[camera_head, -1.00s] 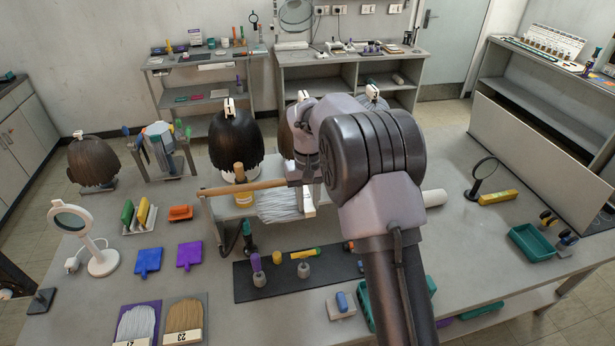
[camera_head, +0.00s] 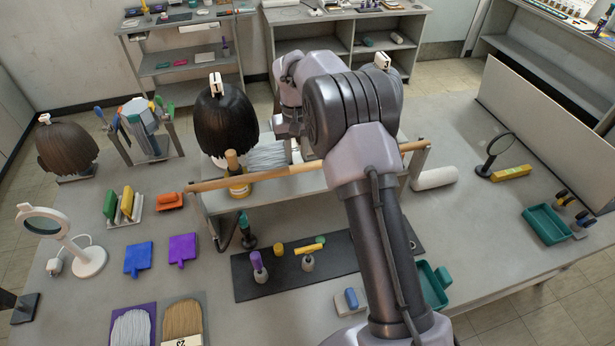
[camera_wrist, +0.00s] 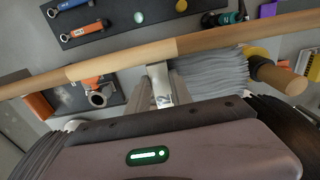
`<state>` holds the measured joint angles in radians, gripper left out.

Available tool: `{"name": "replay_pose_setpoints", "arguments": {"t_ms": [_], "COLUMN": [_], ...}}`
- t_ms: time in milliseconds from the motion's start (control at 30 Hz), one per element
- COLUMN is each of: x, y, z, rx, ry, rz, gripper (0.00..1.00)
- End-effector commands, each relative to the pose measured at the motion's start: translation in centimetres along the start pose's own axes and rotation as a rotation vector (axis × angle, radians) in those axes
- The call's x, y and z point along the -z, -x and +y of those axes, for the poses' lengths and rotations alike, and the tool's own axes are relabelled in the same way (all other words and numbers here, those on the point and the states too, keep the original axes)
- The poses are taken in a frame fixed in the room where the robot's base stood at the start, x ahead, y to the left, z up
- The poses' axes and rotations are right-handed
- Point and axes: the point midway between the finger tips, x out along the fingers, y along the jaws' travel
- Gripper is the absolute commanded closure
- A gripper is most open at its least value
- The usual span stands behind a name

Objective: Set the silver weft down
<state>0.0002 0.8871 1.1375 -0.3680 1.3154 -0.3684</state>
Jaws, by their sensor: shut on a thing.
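The silver weft (camera_head: 268,157) is a flat bundle of grey strands. In the head view it shows just behind the long wooden rod (camera_head: 235,181), over the raised grey stand. My gripper (camera_head: 292,152) is shut on its white band end, partly hidden by my arm. In the wrist view the silver weft (camera_wrist: 208,76) spreads to the right from its white tag (camera_wrist: 160,84), close beside the wooden rod (camera_wrist: 120,61). My gripper (camera_wrist: 152,98) shows at the tag. I cannot tell whether the weft touches the stand.
A black-haired mannequin head (camera_head: 226,122) stands close behind on the left. A dark mat (camera_head: 290,262) with small tools lies in front. Two other wefts (camera_head: 131,328) (camera_head: 183,318) lie on mats at front left.

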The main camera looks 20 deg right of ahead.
Motion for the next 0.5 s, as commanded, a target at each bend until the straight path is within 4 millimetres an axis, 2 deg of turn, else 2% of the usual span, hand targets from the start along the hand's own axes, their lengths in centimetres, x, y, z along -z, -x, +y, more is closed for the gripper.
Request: {"name": "replay_pose_setpoints", "arguments": {"t_ms": [133,500], "x": [-0.1,-0.2], "y": [-2.1,-10.1], "z": [0.0,0.0], "rx": [0.000,-0.001], "ry": [0.001,0.000], "rz": [-0.003,-0.005], "gripper": [1.00,1.00]}}
